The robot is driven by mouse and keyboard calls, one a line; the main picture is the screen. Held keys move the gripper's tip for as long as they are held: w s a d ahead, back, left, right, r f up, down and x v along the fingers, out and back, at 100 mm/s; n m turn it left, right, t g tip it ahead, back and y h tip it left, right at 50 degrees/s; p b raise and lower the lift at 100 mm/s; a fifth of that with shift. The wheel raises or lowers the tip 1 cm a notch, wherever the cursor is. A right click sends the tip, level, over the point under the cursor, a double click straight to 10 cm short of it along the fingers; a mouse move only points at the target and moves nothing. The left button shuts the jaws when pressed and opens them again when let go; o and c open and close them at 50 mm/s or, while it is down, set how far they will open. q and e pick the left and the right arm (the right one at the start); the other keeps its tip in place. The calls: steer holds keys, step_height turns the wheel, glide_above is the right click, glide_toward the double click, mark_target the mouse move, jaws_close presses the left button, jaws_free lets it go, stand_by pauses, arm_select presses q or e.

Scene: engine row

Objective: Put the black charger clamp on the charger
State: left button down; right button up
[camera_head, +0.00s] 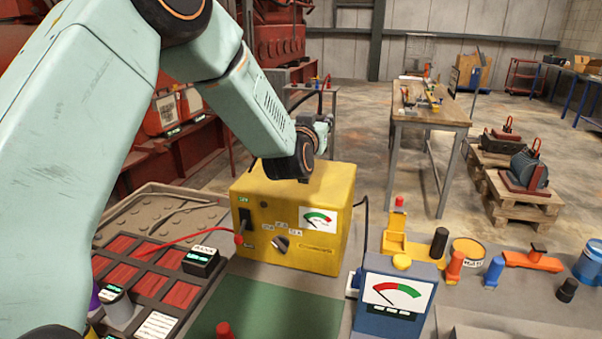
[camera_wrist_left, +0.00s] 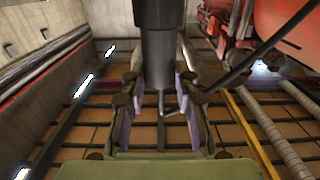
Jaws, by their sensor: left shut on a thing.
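The charger is a yellow box (camera_head: 255,192) with a green-and-red dial, a dark knob and a black socket panel on its front, standing on the bench. A red clamp (camera_head: 239,239) with a red lead is at its left front. My left gripper (camera_head: 318,128) is above and behind the charger's top, partly hidden by its own wrist. In the left wrist view, the purple-padded fingers (camera_wrist_left: 160,100) are shut on the black clamp (camera_wrist_left: 158,60), a dark cylindrical piece with a black cable running up right. The clamp cannot be made out clearly in the head view. My right gripper is not in view.
A blue meter box (camera_head: 395,297) stands right of the charger, with several small coloured parts beyond it. A battery tray (camera_head: 135,270) with red cells is at the left. A green mat (camera_head: 270,312) lies in front. A wooden workbench (camera_head: 432,115) stands behind on the floor.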

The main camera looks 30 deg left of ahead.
arm_select(q)
steer(key=f, duration=0.9)
steer(key=shift+s+d, duration=0.1)
steer(key=shift+s, duration=0.15)
steer(key=shift+f, duration=0.2)
steer(key=shift+s+d+r, duration=0.25)
steer(key=shift+d, duration=0.1)
steer(key=shift+f, duration=0.15)
steer(key=c, duration=1.2)
jaws_free()
steer(key=shift+w+a+f, duration=0.2)
steer(key=shift+a+f, duration=0.1)
steer(key=shift+o, duration=0.9)
steer(key=shift+s+d+r, duration=0.2)
steer(key=shift+d, duration=0.05)
